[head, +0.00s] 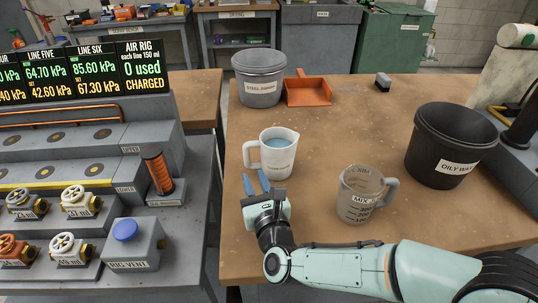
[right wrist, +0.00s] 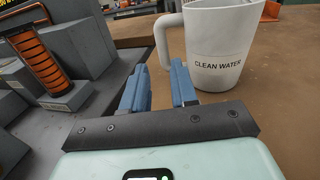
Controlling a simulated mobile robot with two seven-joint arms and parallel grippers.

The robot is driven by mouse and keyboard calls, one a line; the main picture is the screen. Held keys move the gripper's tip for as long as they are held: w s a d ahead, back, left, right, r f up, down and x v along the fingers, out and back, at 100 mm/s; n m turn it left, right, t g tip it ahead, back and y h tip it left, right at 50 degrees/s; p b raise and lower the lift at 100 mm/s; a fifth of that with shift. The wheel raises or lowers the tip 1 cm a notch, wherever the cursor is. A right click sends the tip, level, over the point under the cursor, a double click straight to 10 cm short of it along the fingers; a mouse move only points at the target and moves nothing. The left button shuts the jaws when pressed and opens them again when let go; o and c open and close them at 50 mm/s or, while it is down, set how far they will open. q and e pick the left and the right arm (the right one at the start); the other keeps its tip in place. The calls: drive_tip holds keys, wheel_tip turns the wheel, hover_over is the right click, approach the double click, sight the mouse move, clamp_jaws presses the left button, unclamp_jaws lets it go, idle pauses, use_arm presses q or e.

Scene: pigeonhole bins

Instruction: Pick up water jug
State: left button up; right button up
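The water jug (head: 280,156) is a white pitcher with blue water inside, standing upright on the brown table near its left edge. Its handle is on the left. In the right wrist view the jug (right wrist: 222,58) reads "CLEAN WATER", ahead and to the right of the fingers. My right gripper (head: 256,183) is just in front of the jug, with its blue fingers apart and nothing between them. The fingers (right wrist: 160,80) show open in the right wrist view, near the handle but not around it. My left gripper is not in view.
A clear measuring jug (head: 358,205) stands to the right, close to my right arm. A black oily waste bin (head: 435,158) is at the right. A grey bin (head: 260,88) and an orange dustpan (head: 310,92) are farther back. A valve rig (head: 130,240) borders the left.

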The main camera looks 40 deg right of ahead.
sight(248, 158)
drive_tip(key=x, duration=0.9)
drive_tip(key=shift+w+d+f, duration=0.15)
drive_tip(key=shift+w+d, duration=0.15)
drive_tip(key=shift+d, duration=0.05)
clamp_jaws()
